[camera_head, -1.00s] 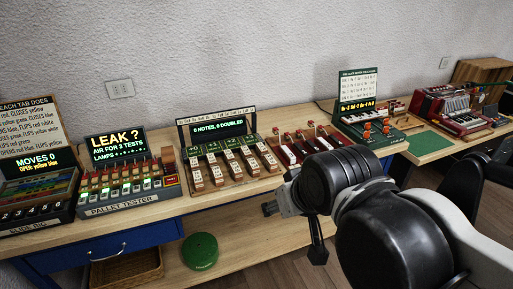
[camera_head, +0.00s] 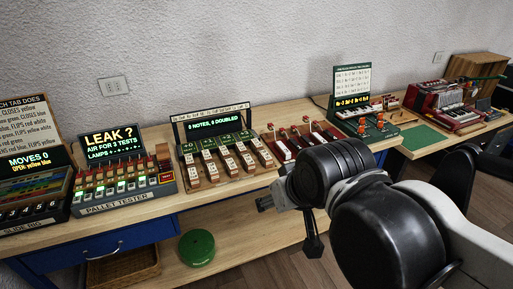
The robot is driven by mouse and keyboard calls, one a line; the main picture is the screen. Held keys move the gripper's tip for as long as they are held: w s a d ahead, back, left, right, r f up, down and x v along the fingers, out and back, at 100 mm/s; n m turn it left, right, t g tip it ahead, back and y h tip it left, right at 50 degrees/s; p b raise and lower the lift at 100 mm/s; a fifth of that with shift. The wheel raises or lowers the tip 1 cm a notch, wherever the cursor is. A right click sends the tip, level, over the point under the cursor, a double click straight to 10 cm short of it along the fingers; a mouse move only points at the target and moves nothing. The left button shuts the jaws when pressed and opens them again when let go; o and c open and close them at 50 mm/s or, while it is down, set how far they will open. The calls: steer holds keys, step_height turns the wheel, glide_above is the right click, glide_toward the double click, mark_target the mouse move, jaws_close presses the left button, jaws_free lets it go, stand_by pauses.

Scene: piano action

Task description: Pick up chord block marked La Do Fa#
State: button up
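No marking reading La Do Fa# is legible, so I cannot tell which piece is that chord block. Several wooden blocks with pale labels (camera_head: 228,159) sit in a row on a stand whose display (camera_head: 213,125) reads "NOTES, 0 DOUBLED". Their labels are too small to read. My gripper (camera_head: 265,202) is in front of the bench edge, below and right of that row and apart from it. Its fingers look small and dark, and I cannot see whether they are open. I see nothing held in it.
The pallet tester (camera_head: 122,180) and a slide rig (camera_head: 35,190) stand to the left. Red-and-white levers (camera_head: 300,140), a green-backed keyboard unit (camera_head: 352,88) and a red accordion (camera_head: 440,103) are to the right. A green disc (camera_head: 197,248) lies on the lower shelf.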

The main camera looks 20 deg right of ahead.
steer(key=w+d+r, duration=0.1)
steer(key=w+r, duration=0.1)
steer(key=w, duration=0.4)
steer(key=w+d+r, duration=0.2)
steer(key=w+r, duration=0.1)
steer(key=w, duration=0.3)
steer(key=g, duration=0.2)
glide_above(257, 143)
steer(key=s, duration=0.5)
step_height(257, 143, down, 13)
steer(key=shift+g, duration=0.3)
steer(key=x, duration=0.8)
steer(key=shift+w+d+f, duration=0.2)
steer(key=shift+d+f, duration=0.1)
steer(key=shift+d, duration=0.1)
steer(key=shift+a+p+x, duration=0.15)
steer(key=shift+a+x, duration=0.05)
steer(key=shift+x, duration=1.1)
steer(key=shift+a+p+x, duration=0.15)
steer(key=shift+a+x, duration=0.05)
steer(key=shift+x, duration=1.1)
steer(key=shift+w, duration=0.15)
steer(key=shift+c, duration=0.5)
